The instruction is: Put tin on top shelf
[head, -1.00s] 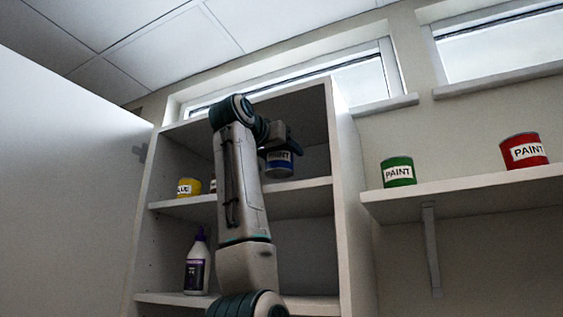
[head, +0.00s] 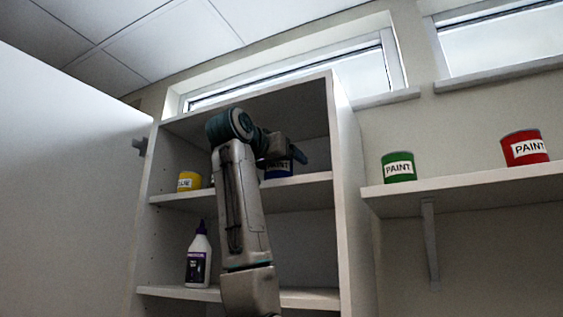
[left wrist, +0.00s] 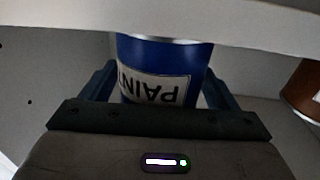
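The blue paint tin (head: 279,170) is at the upper shelf of the white cabinet, partly covered by my left gripper (head: 287,151) in the head view. In the left wrist view the tin (left wrist: 165,75) appears upside down, with its PAINT label between the two fingers of my left gripper (left wrist: 162,85). The fingers look closed against its sides. The upper shelf board (head: 302,184) hides the tin's lower edge in the wrist view, so I cannot tell whether it rests on the board. My right gripper is out of view.
A yellow glue tin (head: 189,181) stands left on the same shelf, and a brown tin (left wrist: 306,92) is beside the blue one. A white bottle (head: 198,258) stands below. Green (head: 398,168) and red (head: 525,148) paint tins stand on the wall shelf. The cabinet side (head: 350,200) bounds the right.

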